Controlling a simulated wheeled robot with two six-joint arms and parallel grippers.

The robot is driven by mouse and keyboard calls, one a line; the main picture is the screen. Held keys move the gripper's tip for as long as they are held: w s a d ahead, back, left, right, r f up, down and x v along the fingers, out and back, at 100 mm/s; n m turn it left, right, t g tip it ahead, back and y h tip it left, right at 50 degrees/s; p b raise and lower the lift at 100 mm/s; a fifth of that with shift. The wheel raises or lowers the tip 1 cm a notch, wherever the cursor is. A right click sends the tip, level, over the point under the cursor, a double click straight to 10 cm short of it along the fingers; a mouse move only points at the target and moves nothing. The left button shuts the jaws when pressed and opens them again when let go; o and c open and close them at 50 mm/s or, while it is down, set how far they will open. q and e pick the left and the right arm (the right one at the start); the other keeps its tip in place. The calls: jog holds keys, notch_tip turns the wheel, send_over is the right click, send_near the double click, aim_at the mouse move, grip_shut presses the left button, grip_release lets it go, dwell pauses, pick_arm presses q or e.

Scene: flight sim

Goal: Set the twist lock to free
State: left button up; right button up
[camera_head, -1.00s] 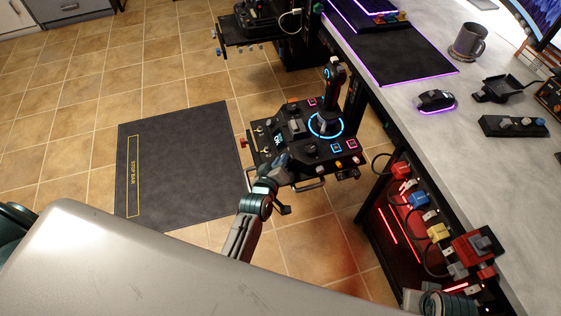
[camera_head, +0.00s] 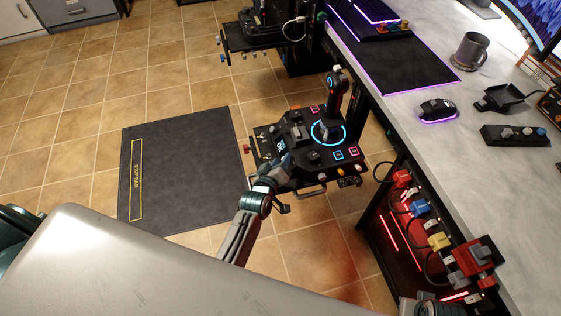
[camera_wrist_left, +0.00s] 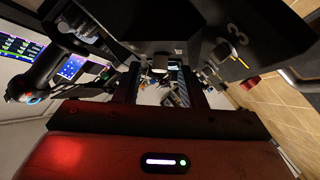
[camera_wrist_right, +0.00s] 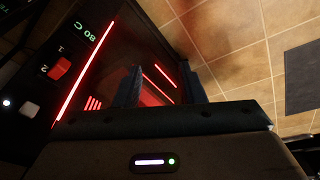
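A black control panel (camera_head: 267,133) with a joystick (camera_head: 334,95) and a blue ring light stands beside the desk. It carries several switches, knobs and lit buttons. My left gripper (camera_head: 280,168) is at its near left edge, fingers partly hidden against the dark panel. In the left wrist view, its two fingers (camera_wrist_left: 160,85) stand apart under the panel's dark body, which bears a "3" (camera_wrist_left: 235,52). Small parts show between them, but I cannot tell whether they touch. I cannot pick out the twist lock for certain. In the right wrist view, my right gripper (camera_wrist_right: 163,90) is open and empty.
The grey desk (camera_head: 420,140) runs along the right, with a mug (camera_head: 470,50) and a mouse (camera_head: 437,107). Coloured plugs (camera_head: 420,202) and cables line its side. A dark floor mat (camera_head: 185,170) lies left of the panel. The tiled floor around it is clear.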

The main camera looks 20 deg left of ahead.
pick_arm(q)
jog(key=v, duration=1)
jog(key=shift+s, duration=0.3)
pick_arm(e)
jog(key=shift+r, duration=0.3)
jog(key=shift+f, duration=0.1)
